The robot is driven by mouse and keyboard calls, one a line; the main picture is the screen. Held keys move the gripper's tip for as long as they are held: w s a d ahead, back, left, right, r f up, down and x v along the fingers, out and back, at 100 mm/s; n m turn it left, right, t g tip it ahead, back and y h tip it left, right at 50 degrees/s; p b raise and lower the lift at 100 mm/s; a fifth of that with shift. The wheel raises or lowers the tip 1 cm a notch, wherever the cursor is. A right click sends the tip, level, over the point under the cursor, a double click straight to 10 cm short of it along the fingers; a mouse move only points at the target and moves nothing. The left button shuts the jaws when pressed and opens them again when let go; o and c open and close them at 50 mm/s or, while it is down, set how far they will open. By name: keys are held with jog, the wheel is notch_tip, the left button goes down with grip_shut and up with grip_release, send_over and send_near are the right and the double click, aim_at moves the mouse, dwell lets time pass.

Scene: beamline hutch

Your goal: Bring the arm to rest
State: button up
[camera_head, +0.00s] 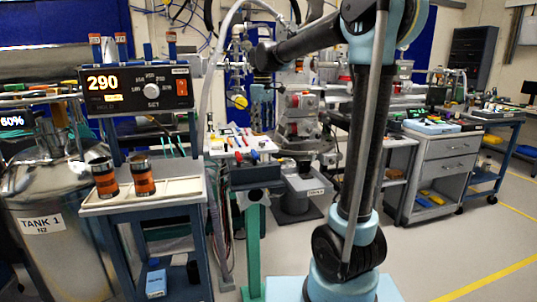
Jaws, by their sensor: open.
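My arm (360,150) rises from its pale blue base at the bottom centre. It bends at an elbow near the top edge, and the dark forearm (310,42) reaches left to the wrist (264,56). Below the wrist, what looks like my gripper (262,118) points down, small against the cluttered equipment behind. I see nothing held in it. Its fingertips are hard to make out.
Left, a blue cart (145,207) carries two orange-labelled cans (143,178) below a controller reading 290 (138,88). A steel tank (50,205) stands beside it. A small table (255,172) holds tools.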

jog(key=s+d+f+m+t, duration=0.1)
jog(key=s+d+f+m, duration=0.3)
jog(key=s+d+f, duration=0.6)
jog(key=s+d+f+m+t, duration=0.1)
jog(key=s+d+f+m, duration=0.25)
jog(key=s+d, duration=0.75)
jog(key=s+f+m, duration=0.2)
jog(key=s+f, duration=0.7)
jog(key=f, duration=0.1)
jog(key=shift+s+d+m, duration=0.3)
jog(key=shift+s+m, duration=0.05)
jog(key=shift+f, duration=0.1)
jog(key=shift+w+f, duration=0.2)
jog(key=shift+w, duration=0.25)
